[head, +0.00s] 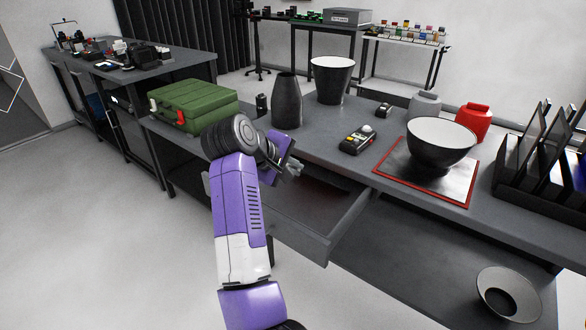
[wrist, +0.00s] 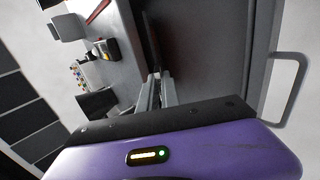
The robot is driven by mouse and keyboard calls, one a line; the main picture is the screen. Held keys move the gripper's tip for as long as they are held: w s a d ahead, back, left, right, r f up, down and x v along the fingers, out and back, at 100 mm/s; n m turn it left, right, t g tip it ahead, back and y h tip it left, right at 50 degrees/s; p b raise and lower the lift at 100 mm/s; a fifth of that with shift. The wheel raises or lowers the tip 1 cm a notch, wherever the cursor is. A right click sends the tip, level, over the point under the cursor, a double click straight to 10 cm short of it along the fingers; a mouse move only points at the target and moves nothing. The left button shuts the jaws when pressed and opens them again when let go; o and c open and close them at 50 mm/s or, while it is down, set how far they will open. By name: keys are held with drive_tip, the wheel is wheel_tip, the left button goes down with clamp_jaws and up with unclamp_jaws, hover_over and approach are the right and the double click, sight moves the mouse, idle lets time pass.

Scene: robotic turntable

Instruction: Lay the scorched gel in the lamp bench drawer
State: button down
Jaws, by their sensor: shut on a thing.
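The lamp bench drawer (head: 318,243) stands pulled out below the bench top, its dark inside facing up. In the wrist view the drawer (wrist: 262,50) fills the right side, with its pale bar handle (wrist: 285,90) at the far right. My gripper (head: 297,169) is over the drawer opening near the bench edge. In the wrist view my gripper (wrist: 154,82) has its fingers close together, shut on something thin. A thin dark strip at the fingertips looks like the scorched gel (wrist: 152,45), edge-on; its outline is hard to tell from the dark drawer.
On the bench top (head: 330,143) stand a green case (head: 193,103), a dark vase (head: 287,100), a tall pot (head: 332,80), a yellow-black meter (head: 358,140), a bowl (head: 440,142) on a red-edged mat (head: 400,165), and a rack (head: 540,185). A lampshade-like cone (head: 508,292) is lower right.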

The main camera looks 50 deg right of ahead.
drive_tip(key=shift+f+b, duration=0.3)
drive_tip(key=shift+b, duration=0.1)
drive_tip(key=c, duration=1.5)
unclamp_jaws()
drive_tip(key=v, duration=0.8)
